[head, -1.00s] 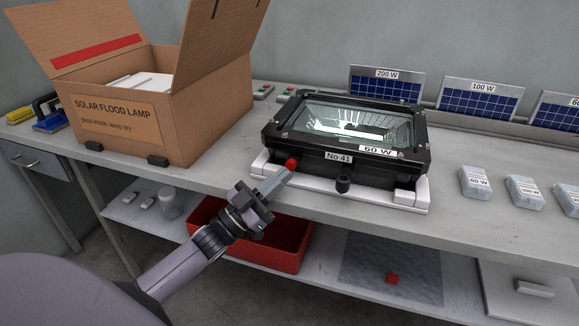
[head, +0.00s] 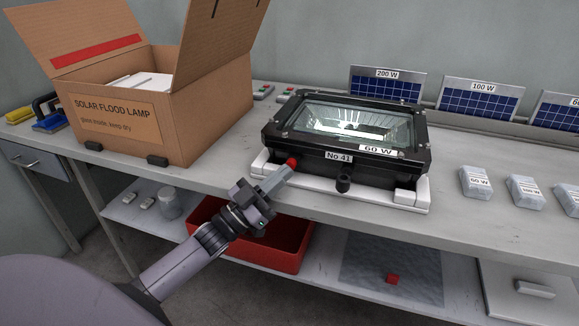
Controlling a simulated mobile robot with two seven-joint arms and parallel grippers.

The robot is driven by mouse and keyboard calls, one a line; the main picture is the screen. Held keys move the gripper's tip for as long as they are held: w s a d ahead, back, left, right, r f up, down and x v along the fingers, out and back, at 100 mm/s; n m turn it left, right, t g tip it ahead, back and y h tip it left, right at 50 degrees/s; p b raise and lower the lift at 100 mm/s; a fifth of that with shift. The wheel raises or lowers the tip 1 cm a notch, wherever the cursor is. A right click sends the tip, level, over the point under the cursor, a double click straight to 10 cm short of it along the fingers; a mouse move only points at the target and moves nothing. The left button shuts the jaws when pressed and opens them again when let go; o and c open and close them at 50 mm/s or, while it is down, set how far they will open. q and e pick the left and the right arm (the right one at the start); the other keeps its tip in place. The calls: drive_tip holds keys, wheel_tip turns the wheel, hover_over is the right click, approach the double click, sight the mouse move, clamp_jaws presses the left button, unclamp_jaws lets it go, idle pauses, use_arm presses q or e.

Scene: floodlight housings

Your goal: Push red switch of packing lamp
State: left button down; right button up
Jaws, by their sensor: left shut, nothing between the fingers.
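The packing lamp (head: 345,130), a black floodlight housing marked No 41 and 60 W, lies glass side up on a white cradle (head: 335,195) on the bench. Its red switch (head: 291,162) shows at the front left corner of the housing. My left gripper (head: 284,172) is shut and empty. Its fingertips are at the switch, just below and in front of it in the picture; I cannot tell whether they touch it. A black knob (head: 343,183) sticks out of the lamp's front. My right gripper is not in view.
An open cardboard box (head: 205,115) stands left of the lamp. Small white 60 W and 100 W packs (head: 475,182) lie to the right. Solar panels (head: 386,84) stand behind. A red bin (head: 290,258) sits on the lower shelf below my left arm.

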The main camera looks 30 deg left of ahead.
use_arm(q)
drive_tip(key=shift+w+a+b, duration=0.2)
drive_tip(key=shift+w+b, duration=0.2)
drive_tip(key=shift+w, duration=0.25)
idle(1.1)
drive_tip(key=shift+s, duration=0.1)
drive_tip(key=shift+s+d+f+p, duration=0.2)
drive_tip(key=shift+s+f+p, duration=0.1)
drive_tip(key=shift+s+p, duration=0.05)
drive_tip(key=shift+s+f, duration=0.15)
drive_tip(key=shift+s, duration=0.3)
